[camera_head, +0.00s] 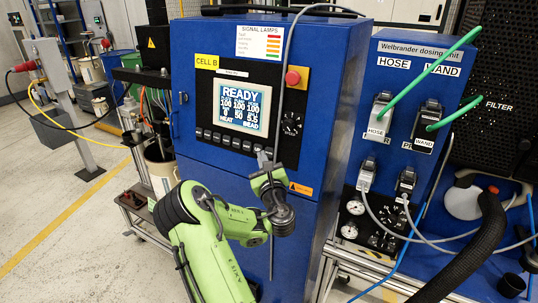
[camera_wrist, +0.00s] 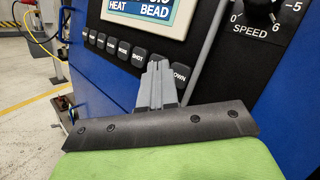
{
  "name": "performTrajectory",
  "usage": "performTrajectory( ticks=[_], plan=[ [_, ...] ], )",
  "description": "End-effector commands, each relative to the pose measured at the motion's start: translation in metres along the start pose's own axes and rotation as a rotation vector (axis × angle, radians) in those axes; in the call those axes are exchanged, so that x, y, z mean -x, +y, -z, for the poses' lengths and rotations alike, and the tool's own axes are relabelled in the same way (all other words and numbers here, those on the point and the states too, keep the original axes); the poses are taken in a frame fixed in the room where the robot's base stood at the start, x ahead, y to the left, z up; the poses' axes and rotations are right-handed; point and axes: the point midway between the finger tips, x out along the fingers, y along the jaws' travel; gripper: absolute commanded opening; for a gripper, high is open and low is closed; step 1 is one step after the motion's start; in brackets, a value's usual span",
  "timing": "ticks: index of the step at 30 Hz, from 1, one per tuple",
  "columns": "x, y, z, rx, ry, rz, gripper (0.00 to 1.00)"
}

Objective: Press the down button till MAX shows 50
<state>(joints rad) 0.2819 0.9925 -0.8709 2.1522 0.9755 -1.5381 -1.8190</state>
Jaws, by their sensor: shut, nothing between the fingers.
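The blue cabinet's screen (camera_head: 241,105) reads READY above rows of numbers, with HEAT and BEAD at the bottom. The small numbers and labels are hard to read, so I cannot tell what MAX shows. A row of dark buttons (camera_head: 228,143) runs below the screen. The down button (camera_wrist: 181,72) is at the right end of the row in the wrist view, partly hidden by my fingers. My gripper (camera_wrist: 158,65) is shut and empty, with its tips just in front of the row's right end. In the head view my gripper (camera_head: 264,160) also shows there; contact is unclear.
A speed knob (camera_head: 291,123) and a red button (camera_head: 293,78) are right of the screen. A grey cable (camera_head: 284,85) hangs down the panel close to my gripper. The dosing unit (camera_head: 410,110) with green hoses stands at right.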

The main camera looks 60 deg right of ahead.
Motion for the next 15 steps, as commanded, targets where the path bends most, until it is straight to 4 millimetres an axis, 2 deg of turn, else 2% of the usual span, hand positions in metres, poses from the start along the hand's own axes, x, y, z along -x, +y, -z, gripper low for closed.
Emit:
performTrajectory(
  ticks=[9,15],
  plan=[
    [0.023,0.018,-0.014,0.000,-0.001,-0.001,0.00],
    [0.029,0.022,-0.019,-0.001,0.000,0.000,0.00]
  ],
)
